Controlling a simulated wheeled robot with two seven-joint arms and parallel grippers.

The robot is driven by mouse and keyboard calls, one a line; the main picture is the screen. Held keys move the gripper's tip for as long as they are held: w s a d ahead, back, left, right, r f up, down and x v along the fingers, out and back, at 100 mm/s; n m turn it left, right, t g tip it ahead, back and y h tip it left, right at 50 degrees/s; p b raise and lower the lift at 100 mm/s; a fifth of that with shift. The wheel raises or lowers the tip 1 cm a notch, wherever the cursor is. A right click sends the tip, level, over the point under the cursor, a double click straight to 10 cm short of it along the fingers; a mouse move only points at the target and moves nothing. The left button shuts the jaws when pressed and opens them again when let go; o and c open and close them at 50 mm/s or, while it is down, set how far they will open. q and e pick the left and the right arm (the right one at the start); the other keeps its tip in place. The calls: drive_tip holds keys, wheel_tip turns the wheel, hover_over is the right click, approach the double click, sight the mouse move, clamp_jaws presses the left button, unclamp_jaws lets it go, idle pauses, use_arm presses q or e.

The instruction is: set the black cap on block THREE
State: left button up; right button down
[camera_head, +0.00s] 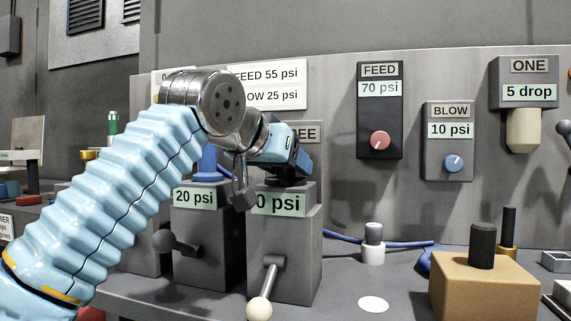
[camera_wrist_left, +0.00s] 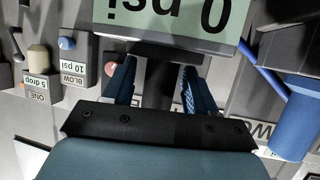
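Block THREE (camera_head: 285,255) is the dark grey block whose label strip reads "0 psi". Its name plate (camera_head: 306,133) is half hidden by my left gripper. My left gripper (camera_head: 288,172) is right over the block's top, pointing down. My right gripper is not in view.
A neighbouring block (camera_head: 205,250) reading "20 psi" carries a blue cap (camera_head: 208,165). A lever with a cream knob (camera_head: 260,309) sticks out in front of block THREE. A tan block (camera_head: 485,290) with a black cylinder stands at the right. Bench around the white disc (camera_head: 373,304) is clear.

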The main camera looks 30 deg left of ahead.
use_arm(q)
drive_tip(key=shift+o, duration=0.7)
drive_tip(key=shift+s, duration=0.1)
drive_tip(key=p+v, duration=0.1)
drive_tip(key=v, duration=1.2)
drive_tip(key=shift+s+r+p, duration=0.15)
drive_tip(key=shift+s+p, duration=0.1)
drive_tip(key=shift+p, duration=0.05)
